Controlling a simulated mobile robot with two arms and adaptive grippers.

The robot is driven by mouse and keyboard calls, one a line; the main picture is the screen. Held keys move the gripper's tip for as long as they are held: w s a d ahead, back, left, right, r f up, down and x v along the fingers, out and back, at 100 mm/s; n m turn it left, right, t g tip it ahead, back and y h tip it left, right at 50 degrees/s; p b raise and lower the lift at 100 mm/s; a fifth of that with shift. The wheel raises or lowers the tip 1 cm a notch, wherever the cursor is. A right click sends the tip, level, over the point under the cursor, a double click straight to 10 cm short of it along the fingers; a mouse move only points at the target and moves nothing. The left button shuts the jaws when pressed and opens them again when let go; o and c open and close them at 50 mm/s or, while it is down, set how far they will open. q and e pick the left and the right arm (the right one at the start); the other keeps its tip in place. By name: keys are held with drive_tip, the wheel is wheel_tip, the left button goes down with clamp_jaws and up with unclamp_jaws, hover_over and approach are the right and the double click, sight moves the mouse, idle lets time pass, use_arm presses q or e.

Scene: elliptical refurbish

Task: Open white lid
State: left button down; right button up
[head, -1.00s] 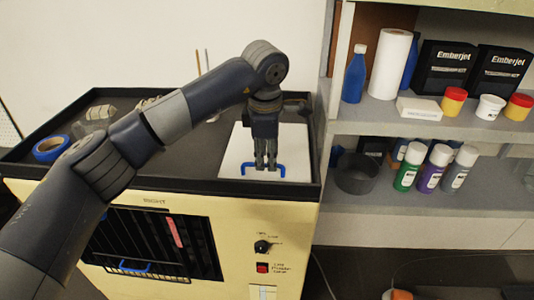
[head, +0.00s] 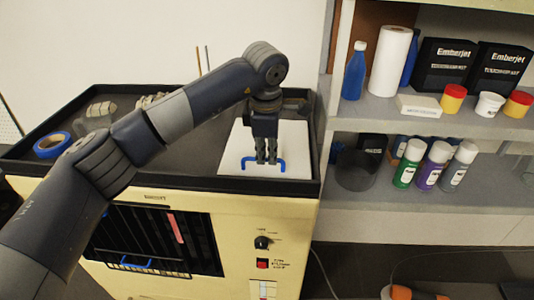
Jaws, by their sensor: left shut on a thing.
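The white lid (head: 295,150) lies flat in the right part of the black-rimmed top of a cream machine. A blue handle (head: 247,168) stands at the lid's front edge. My left gripper (head: 266,160) points straight down over the lid and is shut on the blue handle. The lid looks closed, level with the machine top. Part of the lid is hidden behind the gripper and wrist. My right gripper is not in view.
Blue tape (head: 52,146) lies in the machine's top tray (head: 185,157). The cream machine front has a black grille (head: 150,240), a knob (head: 262,242) and a red switch (head: 262,263). Shelves at right hold spray cans (head: 434,165), bottles and boxes, close beside the lid.

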use_arm(q)
drive_tip(key=w+r+p, duration=0.4)
drive_tip(key=r+p, duration=0.2)
drive_tip(key=r, duration=0.1)
drive_tip(key=w+r+p, duration=0.3)
drive_tip(key=r+p, duration=0.4)
drive_tip(key=shift+w+a, duration=0.15)
drive_tip(key=shift+w, duration=0.2)
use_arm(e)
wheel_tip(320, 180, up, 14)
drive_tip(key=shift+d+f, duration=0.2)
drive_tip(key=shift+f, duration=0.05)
use_arm(q)
drive_tip(key=shift+f, duration=0.1)
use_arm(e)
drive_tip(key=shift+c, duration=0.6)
